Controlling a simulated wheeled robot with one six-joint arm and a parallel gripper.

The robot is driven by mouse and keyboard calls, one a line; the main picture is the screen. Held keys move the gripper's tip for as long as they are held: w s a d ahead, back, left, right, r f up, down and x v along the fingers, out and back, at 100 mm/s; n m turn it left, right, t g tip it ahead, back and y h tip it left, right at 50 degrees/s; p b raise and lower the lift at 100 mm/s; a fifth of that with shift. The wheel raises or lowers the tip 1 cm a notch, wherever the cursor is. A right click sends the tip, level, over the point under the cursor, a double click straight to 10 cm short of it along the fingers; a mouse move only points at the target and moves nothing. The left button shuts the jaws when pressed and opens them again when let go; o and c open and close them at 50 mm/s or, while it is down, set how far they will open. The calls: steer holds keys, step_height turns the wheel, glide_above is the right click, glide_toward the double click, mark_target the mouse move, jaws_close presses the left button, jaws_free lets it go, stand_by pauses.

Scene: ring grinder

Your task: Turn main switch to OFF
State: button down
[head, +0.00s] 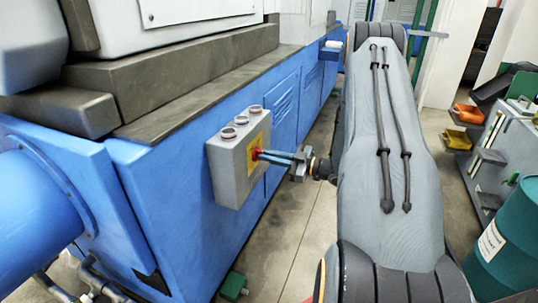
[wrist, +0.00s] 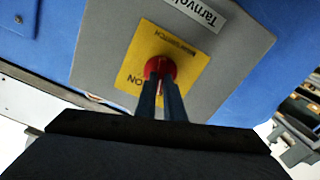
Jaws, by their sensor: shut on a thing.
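The main switch is a red knob (wrist: 160,69) on a yellow plate (wrist: 137,66) marked with the words "MAIN SWITCH" and "ON". It sits on the face of a grey control box (head: 227,168) fixed to the side of the blue machine. My gripper (head: 260,155) reaches in from the right in the head view, its fingertips at the knob. In the wrist view my gripper (wrist: 161,88) has its two fingers shut on the red knob, and they hide part of it. The knob's exact pointing direction is hard to tell.
The blue machine (head: 180,200) runs along the left. Several round buttons (head: 228,132) are on top of the box. A green drum (head: 505,240) and orange bins (head: 465,113) stand at the right. The floor (head: 300,240) beside the machine is mostly clear.

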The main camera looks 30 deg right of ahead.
steer(key=n, duration=0.5)
steer(key=shift+a+p, duration=0.1)
steer(key=shift+p, duration=0.3)
steer(key=shift+f, duration=0.1)
steer(key=c, duration=1.9)
jaws_free()
steer(key=shift+o, duration=0.2)
steer(key=v, duration=0.8)
